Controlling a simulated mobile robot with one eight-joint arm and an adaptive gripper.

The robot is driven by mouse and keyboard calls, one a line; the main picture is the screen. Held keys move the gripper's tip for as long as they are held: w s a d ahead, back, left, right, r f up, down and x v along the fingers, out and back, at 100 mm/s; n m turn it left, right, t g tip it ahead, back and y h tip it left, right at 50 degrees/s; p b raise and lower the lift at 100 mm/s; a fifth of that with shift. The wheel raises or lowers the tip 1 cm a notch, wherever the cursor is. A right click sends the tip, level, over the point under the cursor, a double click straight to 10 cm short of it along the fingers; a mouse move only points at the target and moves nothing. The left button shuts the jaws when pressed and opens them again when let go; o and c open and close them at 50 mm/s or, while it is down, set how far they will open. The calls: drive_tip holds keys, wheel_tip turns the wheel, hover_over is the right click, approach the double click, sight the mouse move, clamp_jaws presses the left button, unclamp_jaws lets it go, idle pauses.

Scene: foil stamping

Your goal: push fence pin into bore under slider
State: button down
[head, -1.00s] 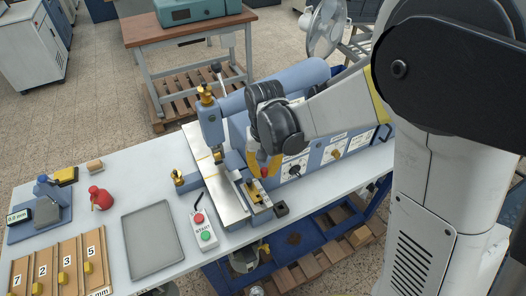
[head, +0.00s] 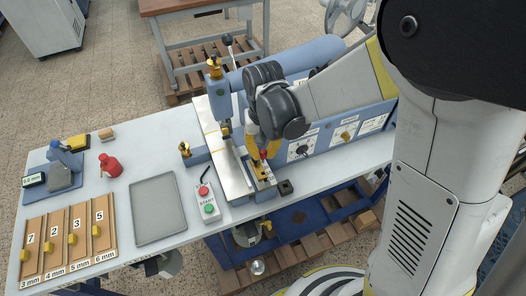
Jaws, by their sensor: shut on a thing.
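My gripper (head: 262,154) is over the front part of the blue foil stamping machine (head: 312,140), at the fence and slider (head: 262,178) on the right side of the steel bed (head: 235,176). It is shut on a small part with red showing between the fingers, which I take to be the fence pin (head: 263,155). The pin's lower end and the bore under the slider are too small and covered to make out. I cannot tell whether the pin is in the bore.
A start button box (head: 207,205) and a grey tray (head: 159,209) lie left of the machine. A wooden rack (head: 66,238) of numbered gauges, a red bottle (head: 110,165) and a thickness gauge (head: 62,170) stand further left. A small black block (head: 285,187) is just right of the slider.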

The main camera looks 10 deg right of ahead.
sight(263, 162)
drive_tip(key=shift+f+b, duration=1.75)
drive_tip(key=shift+f, duration=0.5)
drive_tip(key=shift+f+b, duration=2.1)
drive_tip(key=shift+b, duration=0.25)
drive_tip(key=c, duration=1.4)
unclamp_jaws()
wheel_tip(263, 162, up, 12)
drive_tip(key=shift+d, duration=0.15)
